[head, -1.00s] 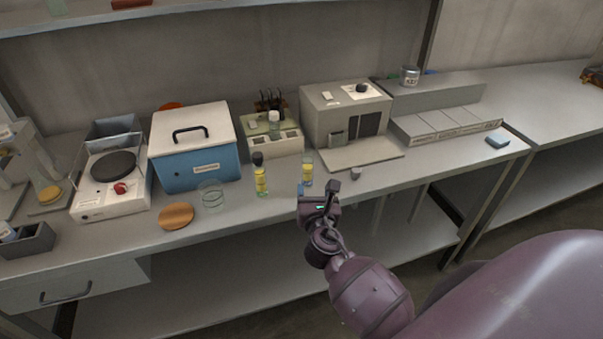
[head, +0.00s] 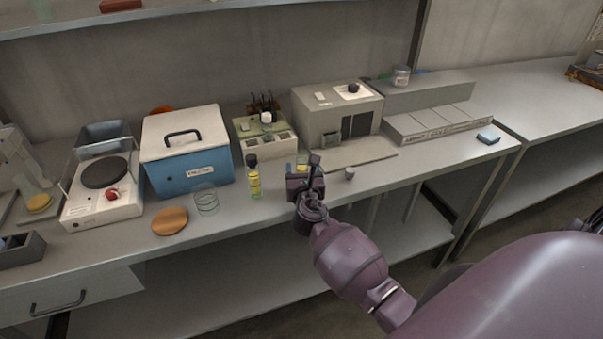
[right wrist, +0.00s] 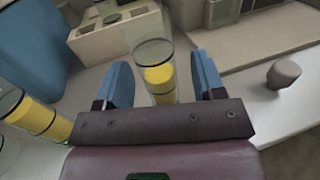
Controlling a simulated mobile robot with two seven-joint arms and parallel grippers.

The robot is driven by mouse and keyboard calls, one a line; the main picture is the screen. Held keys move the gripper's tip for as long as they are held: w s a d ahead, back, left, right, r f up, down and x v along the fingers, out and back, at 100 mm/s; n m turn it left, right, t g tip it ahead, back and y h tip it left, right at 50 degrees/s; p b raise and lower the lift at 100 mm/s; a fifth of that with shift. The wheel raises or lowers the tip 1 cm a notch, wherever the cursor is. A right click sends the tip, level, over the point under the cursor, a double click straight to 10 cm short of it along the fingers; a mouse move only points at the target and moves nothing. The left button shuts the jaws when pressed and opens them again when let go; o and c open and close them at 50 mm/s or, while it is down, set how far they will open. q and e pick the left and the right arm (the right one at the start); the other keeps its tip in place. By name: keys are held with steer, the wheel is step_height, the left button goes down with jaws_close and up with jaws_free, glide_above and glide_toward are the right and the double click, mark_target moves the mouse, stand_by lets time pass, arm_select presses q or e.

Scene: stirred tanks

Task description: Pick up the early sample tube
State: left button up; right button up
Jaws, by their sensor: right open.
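An uncapped clear tube with yellow contents (head: 302,161) stands on the bench, partly hidden by my right gripper (head: 303,167). In the right wrist view this tube (right wrist: 158,78) appears between the two blue fingers of my open right gripper (right wrist: 159,82), with gaps on both sides. A second tube with yellow contents and a dark cap (head: 254,180) stands to its left; it also shows at the left of the right wrist view (right wrist: 35,114). I cannot read any label that tells which tube is the early sample. My left gripper is not in view.
A small grey stopper (head: 350,173) lies right of the gripper. Behind are a beige rack block (head: 268,148) and a grey instrument (head: 336,118). A blue box (head: 190,168), a glass beaker (head: 206,201) and a round wooden disc (head: 170,221) are to the left.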

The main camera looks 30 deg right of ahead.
steer(key=shift+x, duration=1.25)
steer(key=shift+c, duration=0.3)
steer(key=c, duration=1)
steer(key=shift+o, duration=0.2)
step_height(320, 180, up, 20)
steer(key=p, duration=0.6)
